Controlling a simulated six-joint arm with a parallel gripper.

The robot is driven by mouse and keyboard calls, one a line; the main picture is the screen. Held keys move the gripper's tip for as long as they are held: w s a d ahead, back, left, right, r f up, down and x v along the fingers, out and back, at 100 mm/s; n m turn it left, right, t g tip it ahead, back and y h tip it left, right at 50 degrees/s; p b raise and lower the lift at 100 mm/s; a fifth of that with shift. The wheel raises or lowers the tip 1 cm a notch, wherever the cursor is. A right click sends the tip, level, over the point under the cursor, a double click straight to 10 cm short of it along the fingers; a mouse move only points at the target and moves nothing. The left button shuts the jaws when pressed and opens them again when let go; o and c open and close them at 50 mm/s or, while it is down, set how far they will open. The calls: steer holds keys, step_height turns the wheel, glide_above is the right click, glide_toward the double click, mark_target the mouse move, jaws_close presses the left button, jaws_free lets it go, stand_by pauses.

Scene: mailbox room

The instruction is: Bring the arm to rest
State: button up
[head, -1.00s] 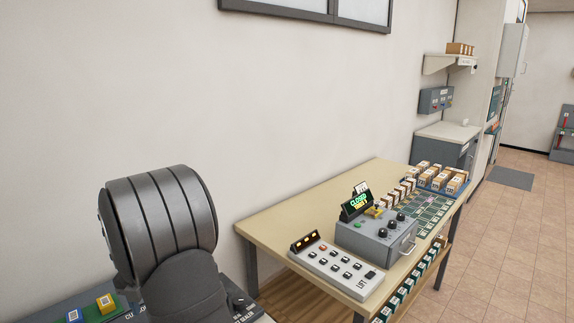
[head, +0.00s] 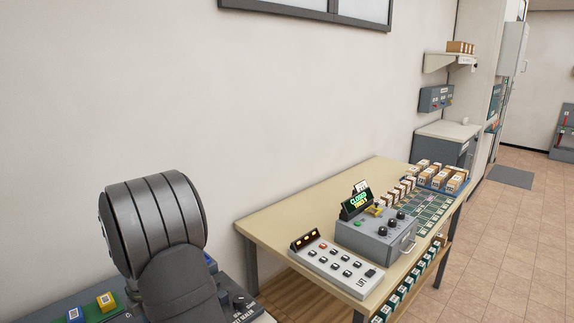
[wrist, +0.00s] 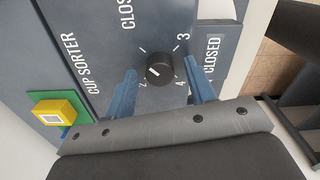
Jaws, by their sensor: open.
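My gripper (wrist: 161,72) shows in the wrist view with its two blue fingers apart. A black dial knob (wrist: 160,69) with a white pointer line lies in the picture between the fingertips, with a gap on each side. Whether the tips are above the panel or level with the knob, I cannot tell. The knob sits on a grey-blue panel (wrist: 68,60) marked "CUP SORTER", with the numbers 2, 3 and 4 around the dial. In the head view my arm covers much of this panel, and my gripper is hidden.
A yellow block (wrist: 53,109) on a green base lies left of my fingers. In the head view a wooden table (head: 290,215) carries a button panel (head: 340,265), a grey control box (head: 375,238) and several small boxes.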

steer(key=shift+m, duration=1.3)
steer(key=n, duration=0.9)
stand_by(1.2)
